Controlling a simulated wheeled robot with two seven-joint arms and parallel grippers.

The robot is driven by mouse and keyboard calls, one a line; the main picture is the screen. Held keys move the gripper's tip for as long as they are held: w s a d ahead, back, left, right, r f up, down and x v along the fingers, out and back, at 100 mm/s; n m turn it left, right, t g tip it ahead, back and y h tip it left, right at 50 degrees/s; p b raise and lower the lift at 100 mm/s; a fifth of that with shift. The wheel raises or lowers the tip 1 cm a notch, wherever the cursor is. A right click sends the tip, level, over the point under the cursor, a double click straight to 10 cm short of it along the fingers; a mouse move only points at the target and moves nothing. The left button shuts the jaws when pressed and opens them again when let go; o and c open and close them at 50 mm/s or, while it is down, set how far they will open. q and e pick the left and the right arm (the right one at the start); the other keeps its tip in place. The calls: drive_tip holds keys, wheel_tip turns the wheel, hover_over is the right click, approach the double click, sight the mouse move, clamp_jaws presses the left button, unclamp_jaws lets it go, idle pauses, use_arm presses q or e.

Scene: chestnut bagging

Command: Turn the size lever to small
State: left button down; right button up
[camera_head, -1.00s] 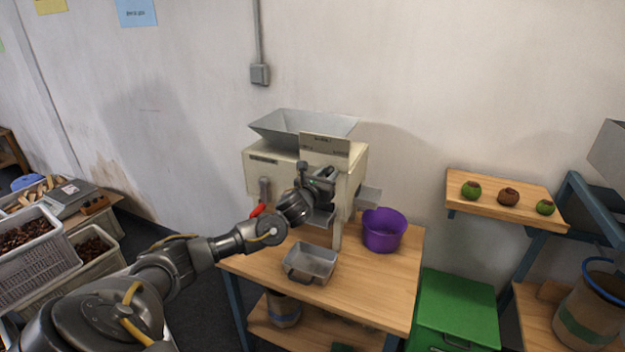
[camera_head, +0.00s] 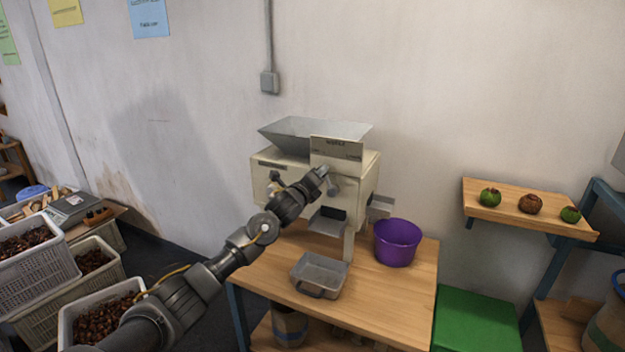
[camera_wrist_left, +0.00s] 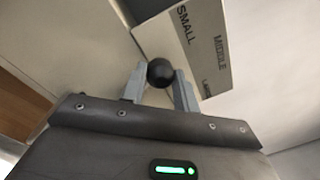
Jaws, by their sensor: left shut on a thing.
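The sorting machine (camera_head: 270,178), cream with a grey hopper, stands on the wooden table. Its label plate (camera_head: 337,150) is on the front; in the left wrist view the plate (camera_wrist_left: 200,55) reads SMALL, MIDDLE and LARGE. The size lever's round black knob (camera_wrist_left: 160,72) sits between the fingers of my left gripper (camera_wrist_left: 158,88), beside the plate's edge. The fingers are shut on it. I cannot tell which label the lever lines up with. In the head view my left gripper (camera_head: 323,175) is just below the plate and hides the lever. My right gripper is not in view.
A metal pan (camera_head: 320,273) and a purple bucket (camera_head: 398,242) stand on the table (camera_head: 385,295). A shelf (camera_head: 490,208) with three chestnut samples is at right, above a green bin (camera_head: 478,320). Chestnut crates (camera_head: 40,265) are at left.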

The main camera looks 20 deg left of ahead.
use_arm(q)
drive_tip(key=shift+a+f+n, duration=0.4)
drive_tip(key=shift+a+n, duration=0.1)
drive_tip(key=shift+n, duration=0.7)
drive_tip(key=c, duration=1.1)
unclamp_jaws()
drive_tip(key=shift+w, duration=0.1)
drive_tip(key=shift+o, duration=0.2)
drive_tip(key=shift+a, duration=0.1)
drive_tip(key=s+a+b, duration=0.1)
drive_tip(key=s+b, duration=0.2)
drive_tip(key=s, duration=0.7)
drive_tip(key=shift+s+f, duration=0.35)
drive_tip(key=shift+s, duration=0.05)
